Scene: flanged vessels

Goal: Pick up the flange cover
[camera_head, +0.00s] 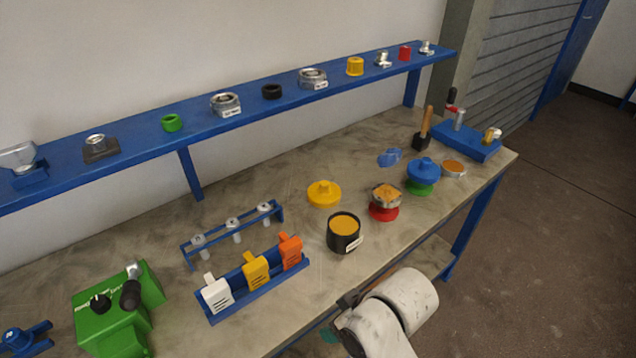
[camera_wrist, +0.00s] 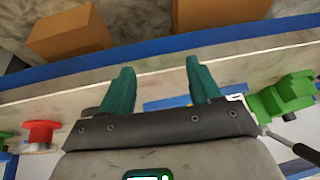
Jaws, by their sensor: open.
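A yellow flange cover (camera_head: 323,194), a round disc with a raised knob, lies on the workbench. A blue cover (camera_head: 423,167) sits on a green-based vessel right of it. A black vessel (camera_head: 344,240) with orange contents stands open in front of the yellow cover. A red vessel (camera_head: 384,210) with a grey flange stands to the right. My gripper (camera_wrist: 160,78) has two teal fingers spread apart with nothing between them. In the head view my arm is at the bench's front edge, apart from the yellow cover; the fingers are mostly hidden there.
A blue rack (camera_head: 262,292) with white, yellow and orange tags stands left of the vessels. A green machine (camera_head: 118,308) is at the far left. A blue shelf (camera_head: 200,112) with several parts overhangs the back. Brown boxes (camera_wrist: 68,34) show in the wrist view.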

